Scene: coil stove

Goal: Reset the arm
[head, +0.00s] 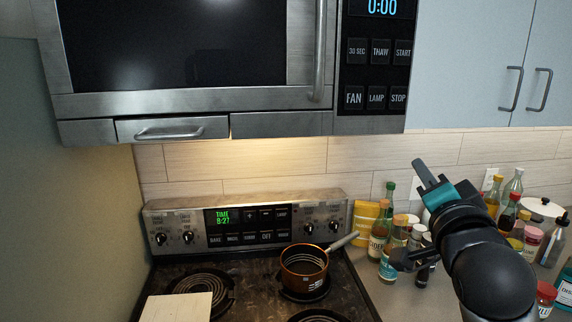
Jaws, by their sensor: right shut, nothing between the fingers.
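My right arm comes in from the lower right. Its gripper (423,174), with a teal and black body, is raised in front of the tiled backsplash, above the bottles on the counter. Its fingers point up and left; they are shut and empty. My left gripper is not in view. A copper-coloured pot (304,272) stands on a rear right coil of the stove (258,278), its handle pointing up and right.
A microwave (180,101) hangs above the stove. Several bottles (378,236) and a yellow packet (365,217) crowd the counter behind and below my right arm. A pale board (177,307) lies at the stove's front left. Grey cabinets (460,65) are at upper right.

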